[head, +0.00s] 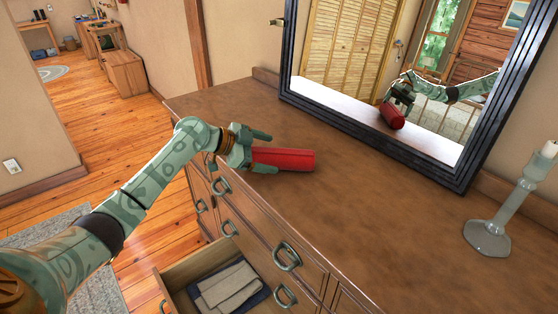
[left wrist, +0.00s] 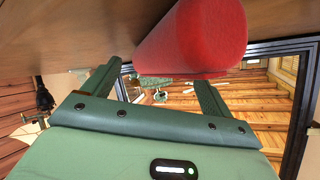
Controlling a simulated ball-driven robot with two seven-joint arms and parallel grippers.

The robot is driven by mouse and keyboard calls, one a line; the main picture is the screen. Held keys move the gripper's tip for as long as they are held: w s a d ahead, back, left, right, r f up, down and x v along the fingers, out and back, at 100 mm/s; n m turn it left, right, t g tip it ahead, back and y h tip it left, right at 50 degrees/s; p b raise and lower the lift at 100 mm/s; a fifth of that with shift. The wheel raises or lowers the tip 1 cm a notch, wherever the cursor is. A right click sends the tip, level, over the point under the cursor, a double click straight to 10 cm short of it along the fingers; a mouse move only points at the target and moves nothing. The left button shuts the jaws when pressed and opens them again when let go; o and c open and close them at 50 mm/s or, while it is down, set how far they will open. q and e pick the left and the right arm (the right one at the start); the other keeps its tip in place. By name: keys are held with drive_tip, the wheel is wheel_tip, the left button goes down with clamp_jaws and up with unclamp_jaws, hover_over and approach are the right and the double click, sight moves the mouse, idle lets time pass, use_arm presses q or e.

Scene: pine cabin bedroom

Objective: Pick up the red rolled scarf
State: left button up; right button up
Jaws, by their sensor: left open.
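The red rolled scarf (head: 288,160) lies on the brown dresser top (head: 350,205) near its front left edge, its long side pointing right. My left gripper (head: 264,152) is at the scarf's left end, with one finger on the far side and one on the near side. Its jaws are open. In the left wrist view the scarf (left wrist: 195,40) lies large across the upper middle, and the open fingers (left wrist: 160,85) show on either side below it. I cannot tell whether a finger touches the scarf. My right gripper is not in view.
A black-framed mirror (head: 375,125) stands at the back of the dresser and reflects the scarf and my arm. A glass candlestick (head: 505,205) stands at the right. An open drawer (head: 190,270) with folded cloths (head: 228,287) juts out in front. The middle of the top is clear.

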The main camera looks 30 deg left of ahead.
sight(279, 158)
use_arm(q)
drive_tip(key=x, duration=0.3)
drive_tip(key=shift+w+f, duration=0.1)
drive_tip(key=shift+a, duration=0.1)
drive_tip(key=c, duration=1.2)
